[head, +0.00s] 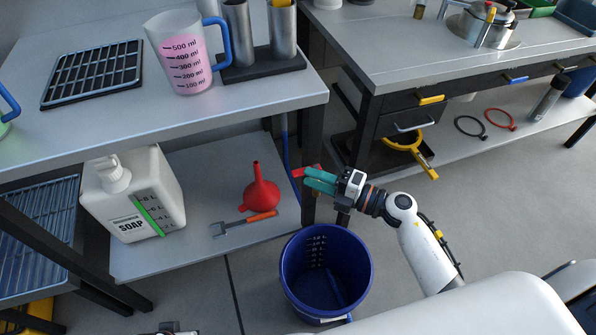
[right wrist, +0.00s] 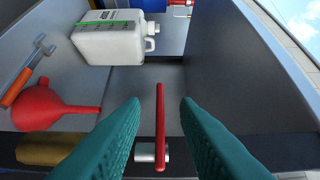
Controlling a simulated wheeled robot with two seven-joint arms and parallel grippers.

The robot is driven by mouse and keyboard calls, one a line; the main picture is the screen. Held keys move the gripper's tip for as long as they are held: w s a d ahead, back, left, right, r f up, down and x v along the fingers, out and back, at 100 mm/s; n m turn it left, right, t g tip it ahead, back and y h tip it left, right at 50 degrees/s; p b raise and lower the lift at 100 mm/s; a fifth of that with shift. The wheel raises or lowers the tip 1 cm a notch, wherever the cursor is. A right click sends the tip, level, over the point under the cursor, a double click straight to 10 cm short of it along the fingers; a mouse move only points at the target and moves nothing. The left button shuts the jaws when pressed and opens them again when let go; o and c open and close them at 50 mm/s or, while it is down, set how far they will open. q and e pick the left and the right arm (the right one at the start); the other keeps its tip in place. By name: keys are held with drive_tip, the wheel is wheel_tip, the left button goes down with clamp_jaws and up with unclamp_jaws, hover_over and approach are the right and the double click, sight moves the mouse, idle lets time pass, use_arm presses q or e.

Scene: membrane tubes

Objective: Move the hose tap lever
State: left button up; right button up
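The hose tap lever (head: 303,171) is a small red bar by the table leg, above the blue bucket, in the head view. In the right wrist view the red lever (right wrist: 160,125) is a thin upright bar, with a metal tap spout (right wrist: 146,152) beside its lower part. My right gripper (head: 320,181) has teal fingers that reach to the lever from the right. In the right wrist view its fingers (right wrist: 161,115) are apart, with the lever between them and a gap on each side.
A blue bucket (head: 325,278) stands on the floor below. A measuring jug (head: 185,55) of pink liquid stands on the tabletop. Floor is open at right.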

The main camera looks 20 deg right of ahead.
sight(299, 172)
drive_tip(key=shift+x, duration=2.3)
clamp_jaws()
